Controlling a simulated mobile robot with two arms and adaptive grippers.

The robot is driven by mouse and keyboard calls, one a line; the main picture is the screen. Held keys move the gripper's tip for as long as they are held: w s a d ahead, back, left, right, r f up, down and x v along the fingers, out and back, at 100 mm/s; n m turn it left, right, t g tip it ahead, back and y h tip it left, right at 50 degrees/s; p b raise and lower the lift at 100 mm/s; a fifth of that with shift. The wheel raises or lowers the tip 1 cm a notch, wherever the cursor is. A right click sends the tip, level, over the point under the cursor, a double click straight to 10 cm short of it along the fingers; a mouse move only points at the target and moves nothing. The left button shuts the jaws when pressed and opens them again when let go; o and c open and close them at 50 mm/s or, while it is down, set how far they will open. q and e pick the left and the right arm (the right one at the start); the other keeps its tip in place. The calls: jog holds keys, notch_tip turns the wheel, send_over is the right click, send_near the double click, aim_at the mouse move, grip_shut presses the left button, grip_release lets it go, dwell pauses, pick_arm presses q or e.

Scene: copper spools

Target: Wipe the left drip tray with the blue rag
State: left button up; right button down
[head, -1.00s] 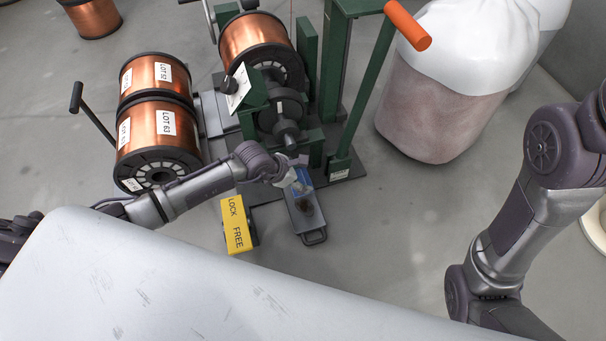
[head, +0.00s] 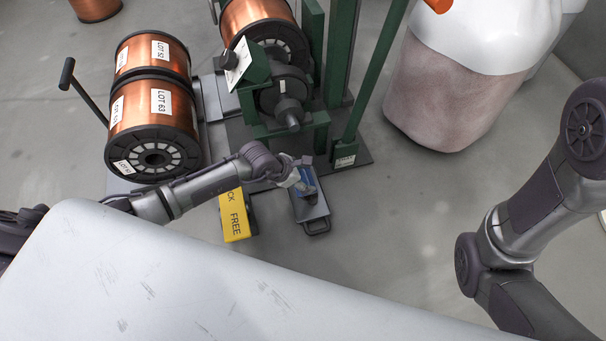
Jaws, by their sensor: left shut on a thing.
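The drip tray (head: 316,213) is a small grey tray with a handle at its near end, on the floor in front of the green machine. My left gripper (head: 301,186) is over the tray's far part, shut on the blue rag (head: 308,178). The rag is small in view and partly hidden by the fingers. I cannot tell whether it presses on the tray. The bare near part of the tray looks plain grey. My right gripper is out of view; only its arm shows at the right.
A yellow "LOCK FREE" block (head: 236,217) stands just left of the tray. Copper spools (head: 152,105) stand at the left beside a dark handle (head: 67,74). The green machine (head: 318,135) is behind the tray. A large wrapped sack (head: 450,95) stands at the right. Floor right of the tray is clear.

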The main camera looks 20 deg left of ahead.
pick_arm(q)
jog(key=shift+s+f, duration=0.1)
dwell(0.6)
jog(key=shift+s+d+p, duration=0.45)
jog(key=shift+s+p, duration=0.25)
jog(key=shift+s, duration=0.05)
jog(key=shift+s, duration=0.1)
jog(key=shift+s+d+f+p, duration=0.15)
jog(key=shift+s+d+p, duration=0.3)
jog(key=shift+s+p, duration=0.2)
jog(key=shift+s+d+p, duration=0.45)
jog(key=shift+s+p, duration=0.2)
jog(key=shift+s, duration=0.05)
